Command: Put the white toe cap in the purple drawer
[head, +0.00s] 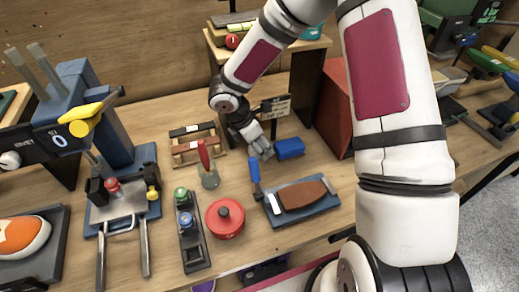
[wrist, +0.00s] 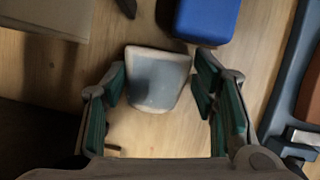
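The white toe cap (wrist: 158,78) lies on the wooden table in the wrist view, a pale rounded piece between my fingertips. My gripper (wrist: 158,88) is open around it, with green-padded fingers on both sides. A small gap shows on the left; the right finger is very close to the cap, and contact is unclear. In the head view my gripper (head: 260,149) is low over the table, left of a blue block, and largely hides the cap. Under the table's front edge, a dark purplish drawer front (head: 264,271) is partly visible; whether it is open is unclear.
The blue block (head: 289,148) is close to my gripper's right. A blue-handled brush (head: 262,190), a blue tray with a brown sole (head: 302,195), a red round tin (head: 225,217) and a wooden rack (head: 194,146) stand around. A red box (head: 334,106) is behind on the right.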

